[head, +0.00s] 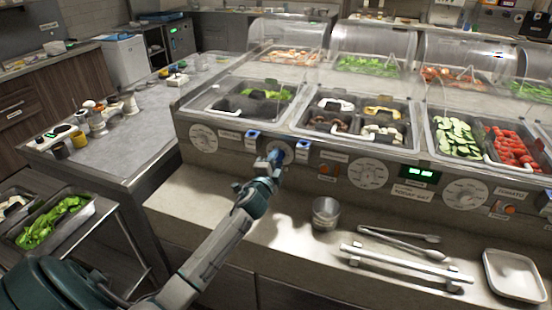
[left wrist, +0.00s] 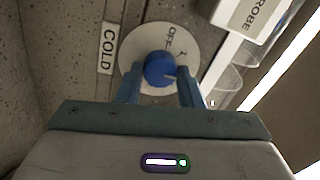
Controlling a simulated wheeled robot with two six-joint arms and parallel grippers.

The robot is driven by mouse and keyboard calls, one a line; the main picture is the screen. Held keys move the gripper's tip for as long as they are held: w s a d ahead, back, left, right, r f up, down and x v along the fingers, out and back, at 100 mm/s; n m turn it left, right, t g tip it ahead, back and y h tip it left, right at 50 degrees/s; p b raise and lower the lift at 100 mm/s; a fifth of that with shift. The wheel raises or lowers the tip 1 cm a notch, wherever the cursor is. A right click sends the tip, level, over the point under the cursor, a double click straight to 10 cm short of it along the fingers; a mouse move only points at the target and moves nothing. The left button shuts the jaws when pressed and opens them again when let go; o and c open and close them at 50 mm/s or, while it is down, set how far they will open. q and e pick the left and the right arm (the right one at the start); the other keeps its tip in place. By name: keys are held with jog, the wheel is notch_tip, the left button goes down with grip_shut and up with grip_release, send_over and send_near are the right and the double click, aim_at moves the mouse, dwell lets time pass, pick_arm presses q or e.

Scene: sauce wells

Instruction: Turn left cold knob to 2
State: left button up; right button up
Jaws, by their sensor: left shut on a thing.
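The blue cold knob (left wrist: 159,69) sits on a round white dial (left wrist: 130,48) in the left wrist view. The dial carries the word OFF at its upper right, and a COLD label (left wrist: 107,48) is beside it. A dark notch shows on the knob's right side; I cannot tell which mark the knob is set at. My left gripper (left wrist: 160,85) has its two blue fingers shut on the knob, one on each side. In the head view my left gripper (head: 274,158) is at the counter's front panel, hiding most of the knob and dial. My right gripper is out of view.
Other white dials (head: 203,138) (head: 368,173) line the panel. Food wells (head: 240,110) are above. A metal cup (head: 326,213), tongs (head: 405,243) and a white tray (head: 513,275) occupy the lower ledge. A greens pan (head: 60,240) is at left.

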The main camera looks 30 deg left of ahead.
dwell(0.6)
pick_arm(q)
jog(key=o, duration=1)
jog(key=shift+b+v, duration=1.4)
jog(key=shift+v, duration=4)
jog(key=shift+f, duration=0.1)
